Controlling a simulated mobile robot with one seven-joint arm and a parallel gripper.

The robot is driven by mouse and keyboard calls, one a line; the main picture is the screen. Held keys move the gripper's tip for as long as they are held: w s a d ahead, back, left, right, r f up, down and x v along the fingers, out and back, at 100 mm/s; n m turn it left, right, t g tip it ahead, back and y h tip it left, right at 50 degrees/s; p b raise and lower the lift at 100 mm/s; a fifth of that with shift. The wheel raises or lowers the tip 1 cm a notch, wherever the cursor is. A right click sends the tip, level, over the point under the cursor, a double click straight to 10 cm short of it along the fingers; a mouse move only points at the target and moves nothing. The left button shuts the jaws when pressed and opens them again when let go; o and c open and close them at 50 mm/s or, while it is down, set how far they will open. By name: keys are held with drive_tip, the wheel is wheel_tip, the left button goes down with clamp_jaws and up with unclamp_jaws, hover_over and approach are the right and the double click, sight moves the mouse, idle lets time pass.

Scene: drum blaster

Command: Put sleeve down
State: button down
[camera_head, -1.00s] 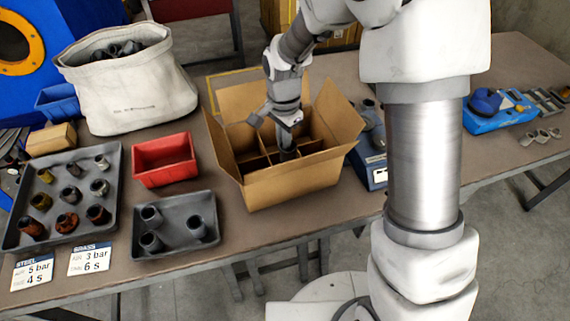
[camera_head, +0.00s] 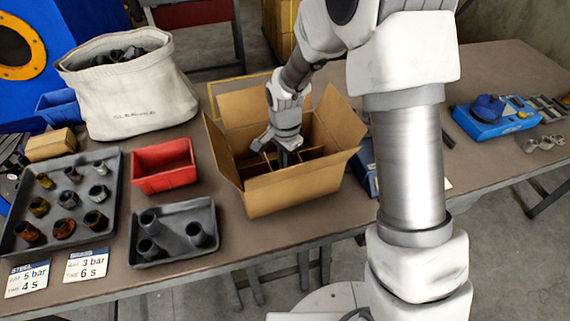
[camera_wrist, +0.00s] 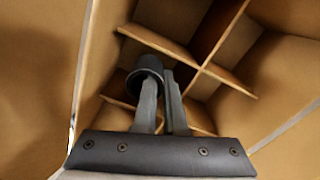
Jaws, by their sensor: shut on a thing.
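My gripper (camera_head: 284,157) reaches down into the open cardboard box (camera_head: 295,193), which has crossed dividers (camera_wrist: 205,70) inside. In the wrist view, my gripper (camera_wrist: 163,80) is shut on a dark grey sleeve (camera_wrist: 146,64) at its fingertips. The sleeve shows mostly by the left finger, inside a compartment and close to the dividers. I cannot tell whether it touches the box floor. In the head view the sleeve is mostly hidden by the gripper and the box.
Left of the box stand a red bin (camera_head: 164,180), a grey tray with three sleeves (camera_head: 205,243), a larger tray of several sleeves (camera_head: 112,200) and a white sack (camera_head: 140,112). The box's raised flaps (camera_head: 222,155) surround my gripper. A blue device (camera_head: 490,125) stands at right.

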drive_tip(key=shift+f, duration=0.2)
drive_tip(key=c, duration=1)
unclamp_jaws()
drive_tip(key=shift+r+p, duration=0.45)
drive_tip(key=shift+r, duration=0.15)
drive_tip(key=s+d+r+n+t+p, duration=0.1)
drive_tip(key=s+d+r, duration=0.1)
drive_tip(key=r, duration=0.8)
drive_tip(key=s+d+r+n+t+p, duration=0.1)
drive_tip(key=s+d+r, duration=0.15)
drive_tip(key=r, duration=0.75)
drive_tip(key=s+d+r+n+t, duration=0.1)
drive_tip(key=s+d+r+n, duration=0.3)
drive_tip(key=s, duration=0.3)
drive_tip(key=s+d+r+n+t, duration=0.2)
drive_tip(key=s+d+r+n, duration=0.1)
drive_tip(key=s, duration=0.5)
drive_tip(key=shift+s+d+r+n+t, duration=0.15)
drive_tip(key=shift+d+r+n+t, duration=0.25)
drive_tip(key=shift+d, duration=0.7)
